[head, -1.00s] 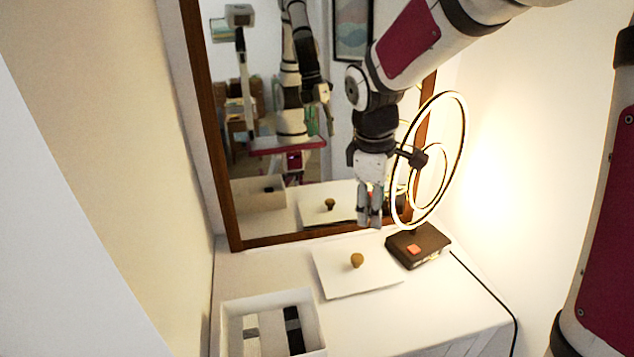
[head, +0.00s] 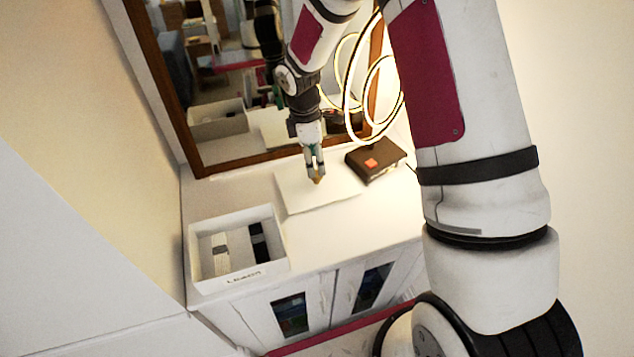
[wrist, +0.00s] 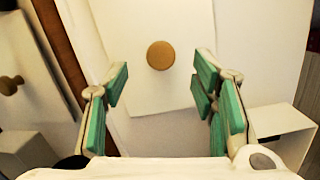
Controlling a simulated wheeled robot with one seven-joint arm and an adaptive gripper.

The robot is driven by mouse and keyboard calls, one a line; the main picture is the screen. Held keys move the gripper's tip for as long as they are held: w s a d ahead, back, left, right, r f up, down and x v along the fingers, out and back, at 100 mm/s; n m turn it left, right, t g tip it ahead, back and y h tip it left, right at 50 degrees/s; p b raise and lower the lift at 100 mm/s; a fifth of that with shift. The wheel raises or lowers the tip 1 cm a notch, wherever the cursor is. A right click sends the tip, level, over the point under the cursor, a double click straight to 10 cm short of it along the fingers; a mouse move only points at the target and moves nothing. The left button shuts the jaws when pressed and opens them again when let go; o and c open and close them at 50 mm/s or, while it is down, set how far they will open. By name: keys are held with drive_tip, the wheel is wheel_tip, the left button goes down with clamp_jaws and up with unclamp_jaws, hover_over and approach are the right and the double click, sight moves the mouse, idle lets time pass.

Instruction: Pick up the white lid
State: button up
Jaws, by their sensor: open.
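The white lid (head: 342,190) is a flat rectangular panel with a round golden-brown knob (head: 318,180), lying on the white cabinet top. In the wrist view the lid (wrist: 120,30) fills the upper middle, with the knob (wrist: 160,55) near its centre. My gripper (head: 316,168) points down over the lid, its fingertips close to the knob and partly covering it. In the wrist view my gripper (wrist: 160,86) is open and empty, with its green-padded fingers spread either side of the knob's line. Whether the fingertips are level with the knob cannot be told.
An open white box (head: 198,268) with dark and grey strips inside stands at the cabinet's front left. A ring lamp on a dark base (head: 378,160) stands close right of the lid. A wood-framed mirror (head: 170,100) rises behind.

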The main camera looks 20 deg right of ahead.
sight(317, 173)
drive_tip(key=shift+s+d+f+p, duration=0.1)
drive_tip(key=shift+f+p, duration=0.1)
drive_tip(key=shift+f, duration=0.85)
drive_tip(key=shift+w+d+f+p, duration=0.1)
drive_tip(key=shift+f+p, duration=0.1)
drive_tip(key=shift+f, duration=0.8)
drive_tip(key=shift+s+d+f+p, duration=0.1)
drive_tip(key=shift+f+p, duration=0.1)
drive_tip(key=shift+f, duration=0.85)
drive_tip(key=shift+c, duration=0.4)
clamp_jaws()
